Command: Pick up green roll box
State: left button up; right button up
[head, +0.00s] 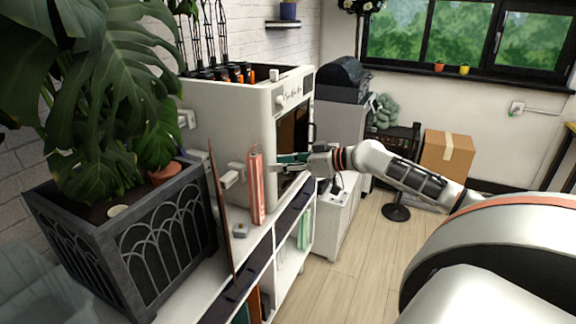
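A small dark green box (290,157), which looks like the green roll box, is at the fingers of my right gripper (284,163). The gripper reaches in from the right, in front of the white printer-like machine, above the white shelf unit. Its fingers appear closed on the box, which they partly hide. The box looks held clear of the shelf top, just right of an upright pink-red book-like item (256,186). My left gripper is not in view.
The large white machine (228,125) stands close behind the gripper. A dark planter (165,240) with a big leafy plant fills the left. A thin brown panel (219,215) stands upright on the shelf unit (185,293). Open wooden floor (350,275) lies to the right.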

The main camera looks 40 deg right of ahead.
jog(key=shift+v, duration=1.1)
jog(key=s+a+f+g+h, duration=0.1)
jog(key=s+a+f, duration=0.2)
jog(key=f, duration=0.7)
jog(key=s+a+f+g, duration=0.1)
jog(key=s+a+f, duration=0.15)
jog(key=f, duration=0.65)
jog(key=s+a+f+h, duration=0.1)
jog(key=s+a+f, duration=1.3)
jog(key=a+f, duration=0.3)
jog(key=shift+s+a+f+m+g+h, duration=0.3)
jog(key=shift+f+h, duration=0.1)
jog(key=shift+f, duration=0.15)
jog(key=shift+o, duration=1.1)
jog(key=s+a, duration=0.5)
jog(key=a, duration=0.4)
jog(key=shift+f, duration=0.4)
jog(key=o, duration=0.6)
jog(key=shift+s+a, duration=0.2)
jog(key=shift+a, duration=0.2)
jog(key=c, duration=0.9)
jog(key=shift+d, duration=0.2)
